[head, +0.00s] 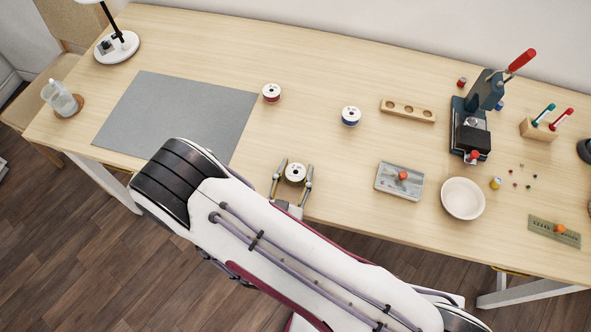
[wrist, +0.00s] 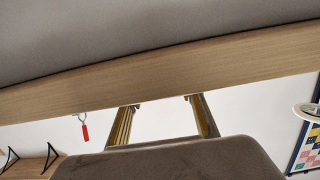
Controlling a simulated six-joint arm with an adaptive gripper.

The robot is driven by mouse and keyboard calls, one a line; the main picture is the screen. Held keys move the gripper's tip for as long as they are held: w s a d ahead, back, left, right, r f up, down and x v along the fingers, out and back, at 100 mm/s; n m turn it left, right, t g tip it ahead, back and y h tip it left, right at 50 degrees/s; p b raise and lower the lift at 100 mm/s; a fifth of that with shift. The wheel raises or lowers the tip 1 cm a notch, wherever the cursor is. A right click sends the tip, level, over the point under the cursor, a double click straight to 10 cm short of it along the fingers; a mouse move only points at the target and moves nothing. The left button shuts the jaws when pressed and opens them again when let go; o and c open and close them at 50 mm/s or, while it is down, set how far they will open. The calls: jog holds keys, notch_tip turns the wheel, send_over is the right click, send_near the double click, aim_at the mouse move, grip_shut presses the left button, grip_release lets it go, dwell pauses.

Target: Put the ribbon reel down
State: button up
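A ribbon reel (head: 295,172) with a white top and a dark hub lies near the table's front edge in the head view. My gripper (head: 294,171) reaches in from the front edge, one finger on each side of this reel. The fingers are spread, with what looks like a small gap to the reel. I cannot tell for sure whether the reel rests on the table. A red-banded reel (head: 271,92) and a blue-banded reel (head: 351,116) stand farther back. In the wrist view both fingers (wrist: 163,102) are apart, and no reel shows between them.
A wooden block with round hollows (head: 408,110) lies at the back. A grey mat (head: 175,112) covers the left. A small tray (head: 399,181), a white bowl (head: 463,198) and a lever press (head: 470,130) stand to the right. The tabletop between the reels is clear.

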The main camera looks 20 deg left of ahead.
aim_at(293, 182)
jog(key=shift+o, duration=0.9)
jog(key=shift+s, duration=0.15)
jog(key=shift+s+r, duration=0.2)
jog(key=shift+s, duration=1.7)
jog(key=shift+s+r, duration=0.2)
jog(key=shift+s, duration=1.65)
jog(key=shift+o, duration=0.6)
